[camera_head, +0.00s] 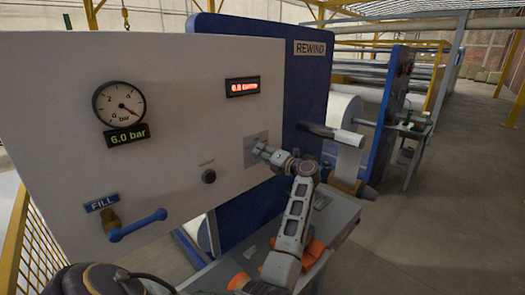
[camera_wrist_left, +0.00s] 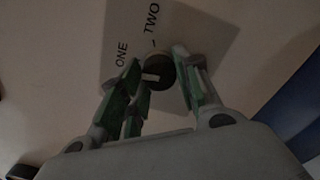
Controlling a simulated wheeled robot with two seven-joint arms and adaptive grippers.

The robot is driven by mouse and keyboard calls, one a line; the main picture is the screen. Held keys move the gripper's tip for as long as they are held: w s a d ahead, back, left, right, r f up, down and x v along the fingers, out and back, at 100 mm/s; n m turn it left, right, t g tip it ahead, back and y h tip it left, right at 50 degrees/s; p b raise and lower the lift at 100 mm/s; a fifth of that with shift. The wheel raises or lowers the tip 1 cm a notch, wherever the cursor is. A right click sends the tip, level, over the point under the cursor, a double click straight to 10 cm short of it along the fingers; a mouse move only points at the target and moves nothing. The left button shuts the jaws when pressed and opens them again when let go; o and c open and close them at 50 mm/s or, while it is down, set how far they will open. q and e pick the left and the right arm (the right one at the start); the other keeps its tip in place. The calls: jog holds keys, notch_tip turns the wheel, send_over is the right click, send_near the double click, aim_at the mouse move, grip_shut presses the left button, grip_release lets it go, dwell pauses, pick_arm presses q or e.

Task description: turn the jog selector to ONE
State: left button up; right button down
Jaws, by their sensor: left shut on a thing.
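The jog selector (camera_wrist_left: 159,73) is a small dark round knob with a pale bar on its face, on a grey plate (camera_wrist_left: 190,40) marked ONE (camera_wrist_left: 122,55) and TWO (camera_wrist_left: 152,18). The pale bar lies on the knob's left part; I cannot tell exactly which label it points to. In the head view the plate (camera_head: 250,143) is on the right part of the white panel, and the knob is hidden by my left gripper (camera_head: 262,151). In the wrist view my left gripper's green-padded fingers are on either side of the knob, shut on it.
The white panel (camera_head: 190,80) also carries a pressure gauge (camera_head: 119,103) reading 6.0 bar, a red display (camera_head: 243,87), a small black button (camera_head: 209,176) and a blue FILL lever (camera_head: 138,225). A blue REWIND frame (camera_head: 300,90) with rollers stands to the right. Open floor lies at far right.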

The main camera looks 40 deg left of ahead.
pick_arm(q)
jog(key=shift+r+m+p, duration=0.1)
jog(key=shift+m+p, duration=0.4)
jog(key=shift+m, duration=0.3)
jog(key=o, duration=1)
